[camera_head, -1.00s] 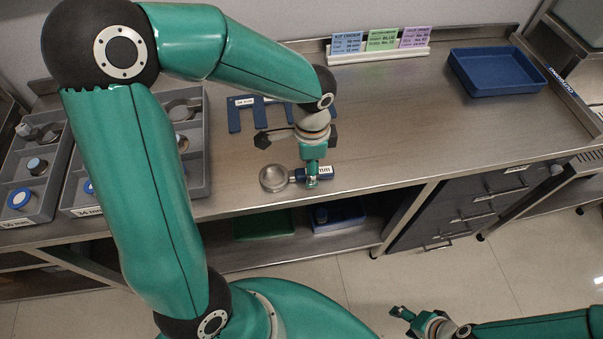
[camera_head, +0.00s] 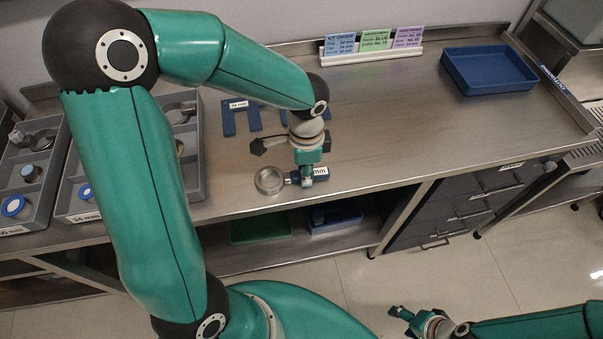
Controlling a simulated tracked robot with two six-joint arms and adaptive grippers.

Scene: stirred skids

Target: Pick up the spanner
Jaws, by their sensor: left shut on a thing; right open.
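The spanner (camera_head: 269,181) has a round metal ring head and a dark blue handle with a white "mm" label. It is near the front edge of the steel bench (camera_head: 400,150). My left gripper (camera_head: 307,181) points down over it and is shut on the handle, just right of the ring head. The fingers hide part of the handle and label. Whether the spanner touches the bench or hangs slightly above it, I cannot tell. My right gripper (camera_head: 401,314) is open and empty, low in the picture over the floor.
Grey compartment trays (camera_head: 195,150) with several parts stand at the left. A card stand (camera_head: 372,55) and an empty blue tray (camera_head: 490,88) are at the back. The right bench is clear.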

